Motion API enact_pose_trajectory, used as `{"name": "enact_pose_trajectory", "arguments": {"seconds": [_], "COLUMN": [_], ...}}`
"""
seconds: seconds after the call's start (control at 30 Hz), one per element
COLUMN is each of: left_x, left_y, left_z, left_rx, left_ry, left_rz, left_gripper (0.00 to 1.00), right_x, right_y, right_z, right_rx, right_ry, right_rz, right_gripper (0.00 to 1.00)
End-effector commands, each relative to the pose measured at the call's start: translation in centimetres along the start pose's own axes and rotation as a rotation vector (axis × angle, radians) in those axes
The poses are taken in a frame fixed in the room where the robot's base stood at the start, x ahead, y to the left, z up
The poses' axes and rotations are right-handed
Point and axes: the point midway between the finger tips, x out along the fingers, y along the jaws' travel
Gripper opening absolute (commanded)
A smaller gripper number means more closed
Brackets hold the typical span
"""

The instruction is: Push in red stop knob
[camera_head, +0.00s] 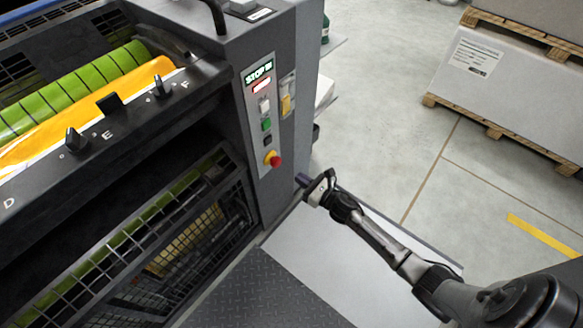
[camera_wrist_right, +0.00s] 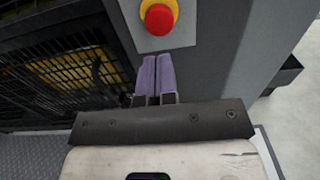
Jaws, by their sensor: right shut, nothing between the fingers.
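The red stop knob (camera_head: 275,161) stands out from a yellow collar low on the light control panel (camera_head: 255,110) of the grey machine. In the right wrist view the red knob (camera_wrist_right: 159,20) and its yellow collar show at the top, just beyond the fingertips. My right gripper (camera_head: 302,180) is shut and empty, to the right of and a little below the knob in the head view. Its two purple fingers (camera_wrist_right: 153,62) lie side by side, pointing toward the knob, with a visible gap before it. My left gripper is not in view.
Above the knob are a black button (camera_head: 267,140), a green button (camera_head: 266,125) and a lit sign (camera_head: 258,72). A wire guard (camera_head: 190,235) covers the lower machine at left. Pallets with wrapped stacks (camera_head: 500,80) stand at far right; the floor between is open.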

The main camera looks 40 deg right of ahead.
Motion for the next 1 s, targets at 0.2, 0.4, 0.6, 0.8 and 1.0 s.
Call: {"name": "enact_pose_trajectory", "arguments": {"seconds": [0.2, 0.4, 0.6, 0.8, 1.0], "left_x": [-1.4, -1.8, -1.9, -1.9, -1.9], "left_y": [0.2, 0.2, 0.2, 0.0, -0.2], "left_z": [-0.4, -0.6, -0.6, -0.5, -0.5], "left_rx": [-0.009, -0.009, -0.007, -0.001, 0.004], "left_ry": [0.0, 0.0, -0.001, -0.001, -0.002], "left_rz": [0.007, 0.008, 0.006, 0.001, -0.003], "left_gripper": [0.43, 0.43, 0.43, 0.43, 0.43], "right_x": [-3.8, -5.8, -6.5, -6.5, -6.5], "right_y": [0.0, 0.0, 0.0, 0.0, 0.0], "right_z": [0.2, 0.1, 0.0, 0.0, 0.0], "right_rx": [0.001, 0.001, -0.001, -0.001, 0.0], "right_ry": [0.001, 0.0, -0.001, -0.001, -0.001], "right_rz": [-0.001, -0.001, 0.001, 0.0, 0.0], "right_gripper": [0.0, 0.0, 0.0, 0.0, 0.0]}}
